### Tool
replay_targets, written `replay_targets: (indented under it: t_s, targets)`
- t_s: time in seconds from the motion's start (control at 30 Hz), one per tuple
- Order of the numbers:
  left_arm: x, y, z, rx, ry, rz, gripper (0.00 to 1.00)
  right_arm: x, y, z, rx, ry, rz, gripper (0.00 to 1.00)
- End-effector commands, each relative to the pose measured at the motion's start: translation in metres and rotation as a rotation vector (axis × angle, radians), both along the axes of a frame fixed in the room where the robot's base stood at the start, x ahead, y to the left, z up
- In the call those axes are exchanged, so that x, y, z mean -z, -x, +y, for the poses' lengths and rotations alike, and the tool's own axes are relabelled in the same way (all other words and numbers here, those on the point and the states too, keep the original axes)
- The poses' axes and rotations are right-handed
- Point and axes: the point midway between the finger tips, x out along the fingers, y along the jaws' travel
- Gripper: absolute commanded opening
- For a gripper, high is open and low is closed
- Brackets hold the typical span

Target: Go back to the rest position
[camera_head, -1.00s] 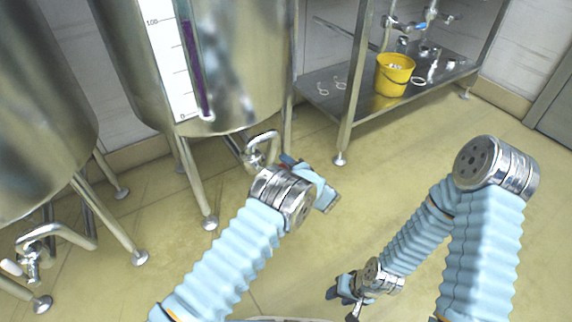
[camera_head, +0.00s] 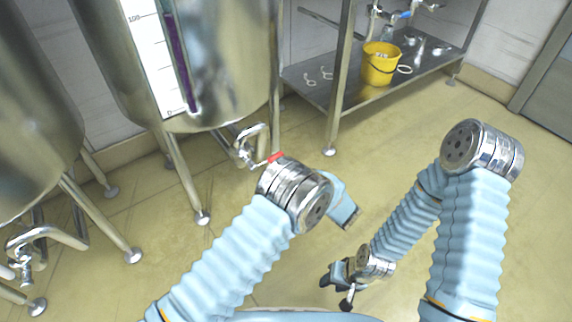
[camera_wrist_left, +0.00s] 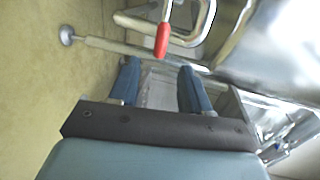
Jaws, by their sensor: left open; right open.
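My right gripper (camera_head: 343,287) shows low in the head view, open and empty above the floor. My left gripper (camera_wrist_left: 158,68) shows in the left wrist view with its two blue fingers apart and nothing between them. In the head view the left arm's metal joint (camera_head: 295,192) hides most of that hand. A valve with a red handle (camera_wrist_left: 162,40) lies just beyond the left fingertips, apart from them as far as I can tell. The red handle also shows in the head view (camera_head: 276,157), right by the left arm's joint.
A steel tank (camera_head: 235,70) with a level scale stands behind the left arm, and another tank (camera_head: 30,110) is at far left. A steel shelf (camera_head: 330,92) holds a yellow bucket (camera_head: 381,66). The yellowish floor (camera_head: 400,150) between shelf and right arm is clear.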

Motion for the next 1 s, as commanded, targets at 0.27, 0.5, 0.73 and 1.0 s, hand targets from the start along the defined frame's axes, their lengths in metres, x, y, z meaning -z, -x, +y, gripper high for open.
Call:
replay_targets:
  t_s: [0.27, 0.5, 0.73, 1.0]
  targets:
    - [-0.004, 0.016, -0.011, -0.001, 0.001, 0.000, 0.47, -0.001, 0.000, 0.000, 0.000, 0.000, 0.000, 0.43]
    - [-0.003, 0.015, -0.011, -0.001, 0.001, 0.000, 0.47, -0.001, 0.000, 0.000, 0.000, 0.000, 0.000, 0.43]
    - [-0.003, 0.015, -0.009, 0.000, 0.006, 0.000, 0.47, -0.001, 0.000, 0.000, 0.000, 0.000, 0.000, 0.43]
    - [0.048, 0.002, 0.068, 0.053, 0.459, 0.041, 0.47, -0.016, 0.001, 0.004, -0.007, -0.005, 0.002, 0.43]
